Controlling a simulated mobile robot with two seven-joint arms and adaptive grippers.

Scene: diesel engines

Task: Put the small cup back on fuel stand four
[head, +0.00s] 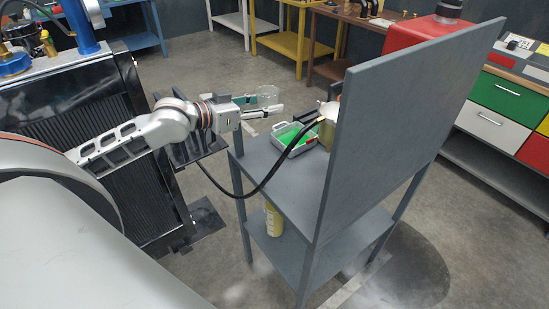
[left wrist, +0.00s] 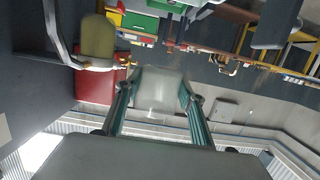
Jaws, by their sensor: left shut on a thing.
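My left gripper (head: 262,105) reaches in from the left and is shut on the small cup. The cup (head: 268,92) is clear and see-through, and it also shows between the two fingers in the left wrist view (left wrist: 158,97). It is held in the air near the left end of a grey stand (head: 275,172) with a tall back panel. I cannot read a number on this stand. A tray with a green inside (head: 284,141) sits on the stand's top. My right gripper is not in view.
A black hose (head: 262,187) hangs in a loop across the stand's near side. An olive canister (head: 327,133) stands beside the tray. A yellow container (head: 273,219) is on the lower shelf. A black radiator (head: 90,120) is at the left.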

